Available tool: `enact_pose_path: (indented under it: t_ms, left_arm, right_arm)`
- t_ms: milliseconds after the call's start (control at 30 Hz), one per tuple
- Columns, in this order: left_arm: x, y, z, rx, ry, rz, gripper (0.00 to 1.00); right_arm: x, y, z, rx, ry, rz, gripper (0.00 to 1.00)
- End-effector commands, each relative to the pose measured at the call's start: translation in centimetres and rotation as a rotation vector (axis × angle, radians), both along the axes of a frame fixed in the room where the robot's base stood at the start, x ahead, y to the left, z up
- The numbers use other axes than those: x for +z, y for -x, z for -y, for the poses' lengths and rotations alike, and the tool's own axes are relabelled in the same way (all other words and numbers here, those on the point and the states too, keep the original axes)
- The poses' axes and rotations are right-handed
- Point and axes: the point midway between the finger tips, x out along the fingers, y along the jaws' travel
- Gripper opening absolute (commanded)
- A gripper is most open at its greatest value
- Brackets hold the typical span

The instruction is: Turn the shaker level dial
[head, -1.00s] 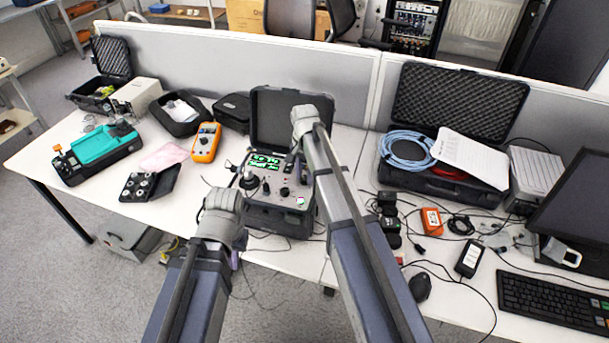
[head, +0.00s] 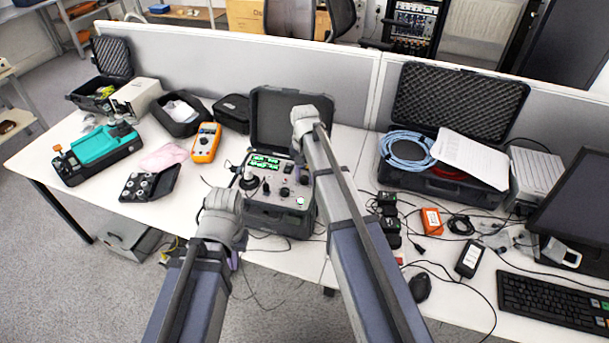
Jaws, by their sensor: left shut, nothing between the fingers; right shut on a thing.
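The shaker unit (head: 270,218) is a black case with its lid (head: 275,108) open and a grey control panel (head: 262,204). Green readouts (head: 264,162) are lit at the panel's top. Small dark knobs (head: 284,192) show in its middle. My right gripper (head: 297,172) reaches down to the panel's upper right and is shut on a dial there, which the gripper mostly hides. The dial's label is too small to read. My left gripper (head: 234,258) is shut and empty, low in front of the case's left side; its fingers are largely hidden behind my wrist.
An orange multimeter (head: 205,142) and a black tray of small parts (head: 150,183) lie left of the unit. An open case with blue cable (head: 408,148) stands to the right. Loose cables and adapters clutter the right desk. A grey partition (head: 230,70) runs behind.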

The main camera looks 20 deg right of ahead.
Motion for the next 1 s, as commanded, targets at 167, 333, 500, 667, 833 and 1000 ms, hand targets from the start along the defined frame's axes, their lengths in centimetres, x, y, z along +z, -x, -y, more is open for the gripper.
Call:
enact_pose_path:
  t_ms: [167,333,500,667,833,1000]
  left_arm:
    - [-0.01,0.00,0.00,0.000,0.000,0.000,0.00]
    - [-0.01,0.00,0.00,0.000,0.000,0.000,0.00]
    - [-0.01,0.00,0.00,0.000,0.000,0.000,0.00]
    - [-0.01,0.00,0.00,0.000,0.000,0.000,0.00]
    - [-0.01,0.00,0.00,0.000,0.000,0.000,0.00]
    - [-0.01,0.00,0.00,0.000,0.000,0.000,0.00]
  right_arm:
    - [-0.01,0.02,0.00,0.169,0.000,0.000,0.00]
    - [-0.01,0.02,0.00,0.329,0.000,0.000,0.00]
    - [-0.01,0.02,0.00,0.480,0.000,0.000,0.00]
    - [-0.01,0.02,0.00,0.601,0.000,0.000,0.00]
    - [-0.01,0.02,0.00,0.700,0.000,-0.001,0.00]
    - [-0.01,0.02,0.00,0.767,0.000,-0.001,0.00]
